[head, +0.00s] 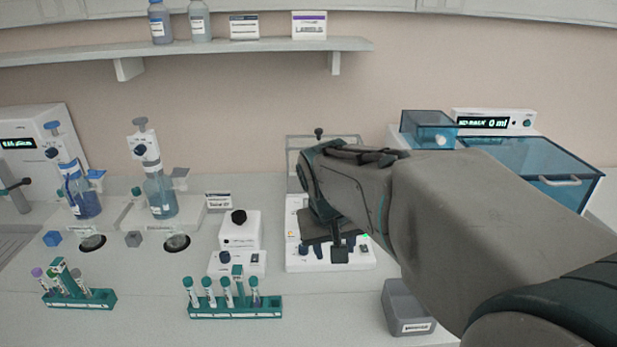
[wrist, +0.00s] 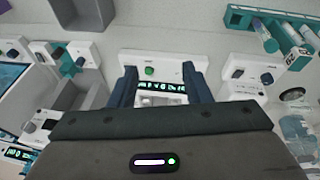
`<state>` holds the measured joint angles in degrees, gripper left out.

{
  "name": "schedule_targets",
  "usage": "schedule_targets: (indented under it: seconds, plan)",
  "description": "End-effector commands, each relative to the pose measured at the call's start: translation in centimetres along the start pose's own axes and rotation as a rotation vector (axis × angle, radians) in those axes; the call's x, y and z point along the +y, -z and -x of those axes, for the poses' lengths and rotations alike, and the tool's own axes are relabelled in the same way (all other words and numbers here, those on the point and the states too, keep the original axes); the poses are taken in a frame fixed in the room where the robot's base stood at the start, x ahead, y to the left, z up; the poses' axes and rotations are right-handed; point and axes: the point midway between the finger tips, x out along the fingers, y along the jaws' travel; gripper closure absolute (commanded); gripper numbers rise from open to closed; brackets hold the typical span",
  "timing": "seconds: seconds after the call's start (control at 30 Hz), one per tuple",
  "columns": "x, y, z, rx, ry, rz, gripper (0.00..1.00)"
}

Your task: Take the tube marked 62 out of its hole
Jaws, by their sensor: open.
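A teal rack (head: 236,313) holding several upright tubes with teal caps stands at the front middle of the bench in the head view. A second teal rack (head: 80,300) to its left holds several tubes, one with a purple cap. The tube numbers are too small to read in the head view. In the wrist view part of a teal rack (wrist: 237,18) with tubes shows at the top right; a label there may read 62, but I cannot be sure. My gripper (wrist: 160,82) is open and empty, over a white device, right of the racks in the head view (head: 325,249).
The white device (wrist: 150,58) with a green button and lit display shows between my fingers. A grey bin (head: 407,308) stands right of it. Bottles in dispenser stands (head: 161,193) are behind the racks. A shelf (head: 200,52) hangs above; blue-lidded equipment (head: 530,172) is at right.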

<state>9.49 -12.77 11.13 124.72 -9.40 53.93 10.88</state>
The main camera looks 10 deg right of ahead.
Motion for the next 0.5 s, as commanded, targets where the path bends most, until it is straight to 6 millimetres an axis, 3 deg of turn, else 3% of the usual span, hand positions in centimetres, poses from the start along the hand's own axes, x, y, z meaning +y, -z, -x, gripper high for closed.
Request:
schedule_targets:
  seconds: [0.03,0.2,0.5]
  plan:
    - [0.2,2.5,0.2,-0.003,-0.016,-0.011,0.56]
    - [0.8,10.1,-0.3,0.011,-0.052,-0.067,0.56]
    - [4.2,22.0,-3.0,0.055,-0.032,-0.244,0.56]
